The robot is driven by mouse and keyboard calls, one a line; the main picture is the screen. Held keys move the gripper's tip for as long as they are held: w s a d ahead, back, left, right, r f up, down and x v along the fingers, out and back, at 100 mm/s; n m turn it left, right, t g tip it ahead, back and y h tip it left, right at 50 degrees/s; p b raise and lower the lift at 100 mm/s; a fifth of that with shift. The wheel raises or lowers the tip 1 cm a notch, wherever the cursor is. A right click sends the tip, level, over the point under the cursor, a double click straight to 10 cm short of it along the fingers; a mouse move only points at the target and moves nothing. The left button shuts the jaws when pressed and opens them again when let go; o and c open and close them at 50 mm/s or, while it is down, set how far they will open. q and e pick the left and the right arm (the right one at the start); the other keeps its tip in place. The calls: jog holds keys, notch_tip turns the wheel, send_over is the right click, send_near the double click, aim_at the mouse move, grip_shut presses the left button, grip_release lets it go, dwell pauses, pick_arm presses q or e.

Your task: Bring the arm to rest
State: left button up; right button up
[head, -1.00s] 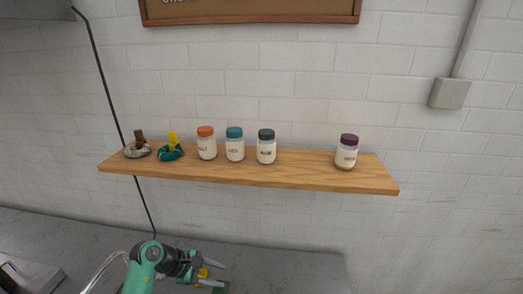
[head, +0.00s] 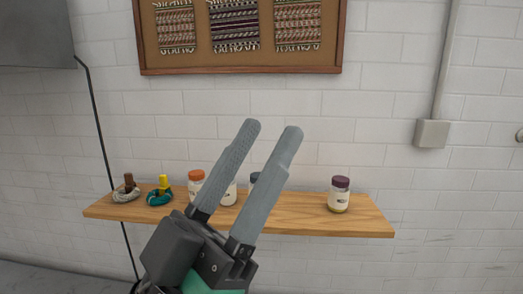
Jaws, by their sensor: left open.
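My left gripper (head: 271,130) is raised in the middle of the head view, close to the camera. Its two grey fingers point up and to the right, parted, with nothing between them. It stands in front of the wooden shelf (head: 300,222) and hides part of it and parts of the jars behind. A grey skein with a brown piece (head: 126,194) and a teal skein with a yellow piece (head: 159,197) lie at the shelf's left end. My right gripper is not in view.
An orange-lidded jar (head: 195,182) and two partly hidden jars stand mid-shelf. A purple-lidded jar (head: 339,196) stands to the right. A framed board with woven pieces (head: 335,40) hangs above. A black cable (head: 98,130) runs down the wall at left.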

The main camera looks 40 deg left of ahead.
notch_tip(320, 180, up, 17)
jog(key=p, duration=1.7)
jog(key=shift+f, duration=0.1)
